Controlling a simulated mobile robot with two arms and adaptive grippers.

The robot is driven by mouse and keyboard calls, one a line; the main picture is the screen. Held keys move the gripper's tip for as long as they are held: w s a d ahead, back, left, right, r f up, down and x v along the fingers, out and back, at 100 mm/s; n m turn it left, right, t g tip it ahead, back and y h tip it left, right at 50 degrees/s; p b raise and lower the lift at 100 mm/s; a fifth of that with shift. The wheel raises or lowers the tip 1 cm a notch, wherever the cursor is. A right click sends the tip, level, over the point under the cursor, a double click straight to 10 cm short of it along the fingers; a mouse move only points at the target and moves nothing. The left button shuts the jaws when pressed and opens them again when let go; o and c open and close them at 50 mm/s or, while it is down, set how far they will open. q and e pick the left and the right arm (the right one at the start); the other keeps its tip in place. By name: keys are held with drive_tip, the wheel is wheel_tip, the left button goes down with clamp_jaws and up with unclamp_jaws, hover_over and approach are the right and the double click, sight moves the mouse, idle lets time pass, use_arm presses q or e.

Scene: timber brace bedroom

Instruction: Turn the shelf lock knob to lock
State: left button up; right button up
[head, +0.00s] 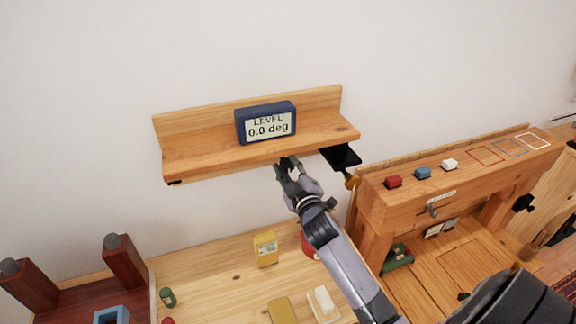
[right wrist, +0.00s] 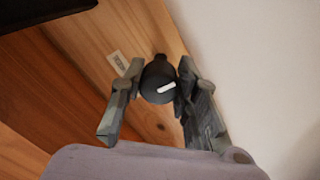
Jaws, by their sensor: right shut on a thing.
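The shelf lock knob (right wrist: 158,83) is black and round with a white pointer line, in the right wrist view. The line slants, its right end a little higher. The knob sits at the wooden shelf, which shows in the head view (head: 220,150). My right gripper (right wrist: 155,100) has its fingers on both sides of the knob and is shut on it. In the head view the right gripper (head: 289,166) is at the shelf's underside and hides the knob. A blue level display (head: 266,123) on the shelf reads "LEVEL 0.0 deg". My left gripper is not in view.
A black bracket (head: 341,157) with a brass-coloured part sits under the shelf's right end. A wooden bench (head: 405,205) with red, blue and white blocks stands to the right. Below, a yellow box (head: 265,248) and small items lie on a wooden surface. A small label (right wrist: 118,62) is beside the knob.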

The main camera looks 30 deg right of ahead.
drive_tip(key=n, duration=0.3)
drive_tip(key=shift+n, duration=0.4)
drive_tip(key=shift+n+p, duration=0.45)
drive_tip(key=shift+n, duration=1.45)
drive_tip(key=o, duration=1.2)
drive_tip(key=shift+s, duration=0.2)
drive_tip(key=v, duration=1.1)
drive_tip(key=shift+s, duration=0.35)
